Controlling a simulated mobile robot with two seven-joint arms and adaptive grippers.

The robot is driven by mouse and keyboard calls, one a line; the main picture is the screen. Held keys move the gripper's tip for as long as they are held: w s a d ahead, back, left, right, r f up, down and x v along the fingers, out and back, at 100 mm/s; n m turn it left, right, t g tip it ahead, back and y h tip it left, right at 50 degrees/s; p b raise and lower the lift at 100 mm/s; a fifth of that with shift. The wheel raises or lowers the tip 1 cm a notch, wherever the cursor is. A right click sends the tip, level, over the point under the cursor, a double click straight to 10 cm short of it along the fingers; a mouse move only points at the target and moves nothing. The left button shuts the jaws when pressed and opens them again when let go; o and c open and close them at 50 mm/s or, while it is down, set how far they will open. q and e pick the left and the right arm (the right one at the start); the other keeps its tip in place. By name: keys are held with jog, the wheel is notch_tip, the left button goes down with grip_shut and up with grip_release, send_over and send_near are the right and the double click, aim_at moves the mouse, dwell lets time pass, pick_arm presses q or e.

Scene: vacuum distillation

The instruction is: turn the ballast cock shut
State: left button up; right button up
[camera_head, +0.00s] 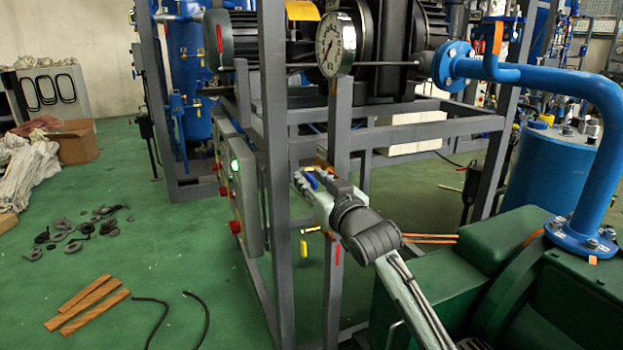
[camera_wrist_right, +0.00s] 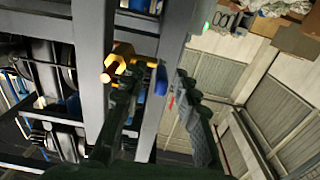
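A brass cock (camera_wrist_right: 120,62) with a blue handle (camera_wrist_right: 161,80) sits on a grey frame post in the right wrist view. The blue handle also shows in the head view (camera_head: 311,181), partly hidden by my gripper. My right gripper (camera_wrist_right: 154,80) is open, with one dark finger on each side of the blue handle; I cannot tell whether either touches it. In the head view my right gripper (camera_head: 312,177) reaches the post from the lower right. No label shows which cock is the ballast cock. My left gripper is not in view.
Below are a yellow handle (camera_head: 304,248) and a red handle (camera_head: 337,256). A pressure gauge (camera_head: 336,44) stands above on the grey frame (camera_head: 277,150). A control box (camera_head: 240,190) is left, the green pump (camera_head: 500,270) right.

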jog(key=shift+w, duration=0.1)
grip_shut()
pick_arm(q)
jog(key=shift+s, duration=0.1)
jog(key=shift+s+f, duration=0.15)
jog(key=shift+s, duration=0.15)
